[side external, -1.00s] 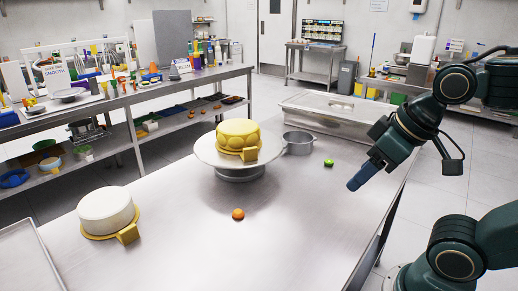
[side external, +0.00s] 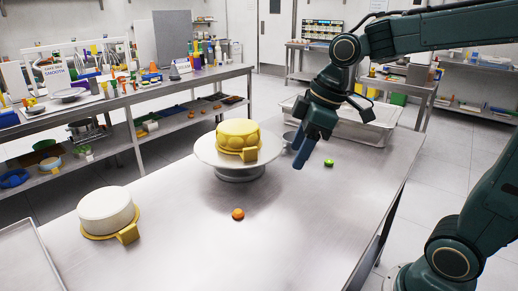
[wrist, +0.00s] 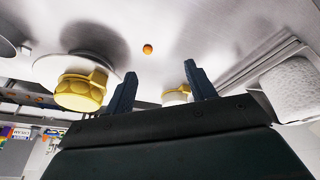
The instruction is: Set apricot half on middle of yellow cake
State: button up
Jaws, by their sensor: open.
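The orange apricot half (side external: 238,214) lies on the bare steel table, in front of the cake stand. It also shows in the wrist view (wrist: 148,49), above and between my fingers. The yellow cake (side external: 238,134) sits on a gold board on the round raised stand (side external: 210,155). In the wrist view the yellow cake (wrist: 80,92) is left of my fingers. My gripper (side external: 299,165) is open and empty, in the air right of the stand. Its two blue fingers (wrist: 160,90) are well apart in the wrist view.
A white cake (side external: 106,209) on a gold board stands at the left of the table, near a tray (side external: 30,258). A small green item (side external: 329,163) lies right of my gripper. A metal pan (side external: 289,138) is partly hidden behind it. The front middle of the table is clear.

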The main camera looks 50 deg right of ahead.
jog(key=w+d+f+n+g+y, duration=0.1)
jog(key=w+f+n, duration=0.3)
jog(key=w, duration=0.3)
jog(key=w+d+f+n+g+y, duration=0.1)
jog(key=w+d+f+n, duration=0.1)
jog(key=w+f, duration=0.3)
jog(key=shift+w+d+f+n+y, duration=0.15)
jog(key=shift+w+d+n+y, duration=0.2)
jog(key=shift+w+n, duration=0.6)
jog(key=shift+a+f, duration=0.1)
send_over(239, 210)
jog(key=s+d, duration=0.1)
jog(key=d, duration=0.2)
jog(key=shift+a+f, duration=0.15)
jog(key=shift+f, duration=3.75)
jog(key=shift+x, duration=2.55)
jog(key=shift+a, duration=0.1)
jog(key=c, duration=1.1)
